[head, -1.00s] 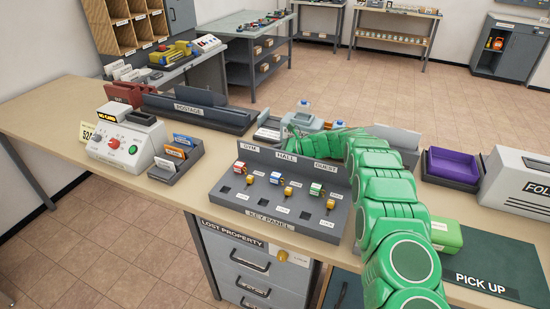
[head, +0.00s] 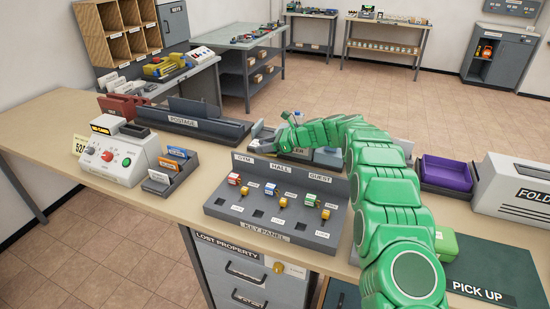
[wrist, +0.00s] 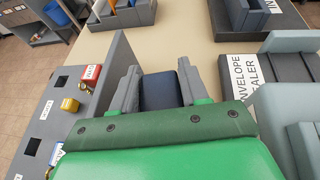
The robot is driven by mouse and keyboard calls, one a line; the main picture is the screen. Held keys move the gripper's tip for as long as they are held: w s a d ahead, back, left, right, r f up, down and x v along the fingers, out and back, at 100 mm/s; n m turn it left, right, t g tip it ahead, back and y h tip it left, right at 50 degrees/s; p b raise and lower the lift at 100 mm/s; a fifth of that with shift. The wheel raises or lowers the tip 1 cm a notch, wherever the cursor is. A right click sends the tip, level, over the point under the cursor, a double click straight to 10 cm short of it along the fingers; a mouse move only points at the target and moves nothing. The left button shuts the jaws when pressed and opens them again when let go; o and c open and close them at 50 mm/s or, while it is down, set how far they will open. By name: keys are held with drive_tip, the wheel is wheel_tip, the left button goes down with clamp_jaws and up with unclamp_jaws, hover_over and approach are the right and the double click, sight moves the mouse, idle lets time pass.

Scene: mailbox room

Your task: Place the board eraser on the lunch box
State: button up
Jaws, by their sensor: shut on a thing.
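In the wrist view, my gripper (wrist: 158,88) has its two grey fingers closed on the sides of a dark blue block (wrist: 160,92), which seems to be the board eraser. In the head view my gripper (head: 264,138) is just behind the key panel, near the counter's back edge; the block is too small there to make out. A green box (head: 445,243), possibly the lunch box, stands at the right, partly hidden behind my arm, far from my gripper.
The key panel (head: 275,212) stands in front of my gripper. The postage tray (head: 205,128) is left of it. An envelope sealer (wrist: 290,62) is close on the right in the wrist view. A purple bin (head: 446,172) and the pick-up mat (head: 490,265) lie at the right.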

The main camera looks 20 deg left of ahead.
drive_tip(key=shift+r, duration=0.45)
